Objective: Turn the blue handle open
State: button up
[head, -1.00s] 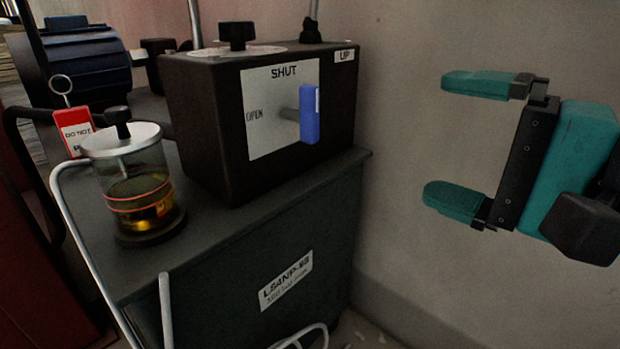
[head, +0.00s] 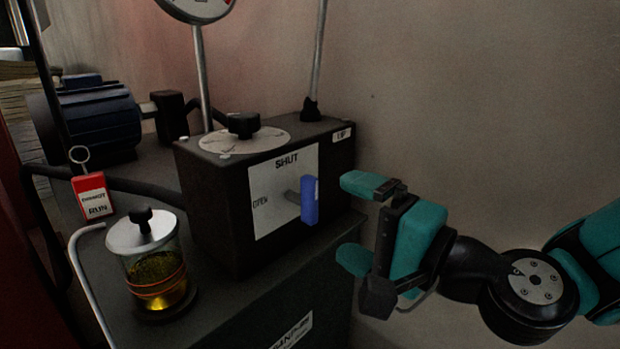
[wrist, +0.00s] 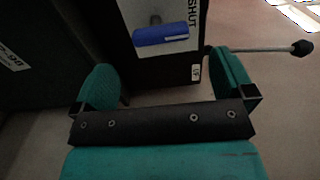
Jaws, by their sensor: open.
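The blue handle (head: 310,201) stands upright on a short grey shaft on the white plate (head: 270,208) of a black box. The plate reads SHUT at the top, near the handle, and OPEN at its left. My gripper (head: 353,222) is open and empty, to the right of the handle, with its teal fingers one above the other. In the wrist view the handle (wrist: 161,35) lies ahead of and between the open fingers, with a gap before it. The gripper does not touch it.
A glass jar with yellow liquid (head: 157,275) stands on the dark cabinet top (head: 235,305) at the left. A red tag (head: 93,195) hangs behind it. A dark blue motor (head: 95,122) sits at the back left. A rod (head: 318,60) rises behind the box. A bare wall (head: 470,100) is at the right.

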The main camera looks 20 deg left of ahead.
aim_at(316, 203)
jog(key=p+x, duration=0.1)
jog(key=x, duration=0.6)
jog(key=shift+w+a, duration=0.1)
jog(key=shift+a, duration=0.2)
jog(key=c, duration=0.9)
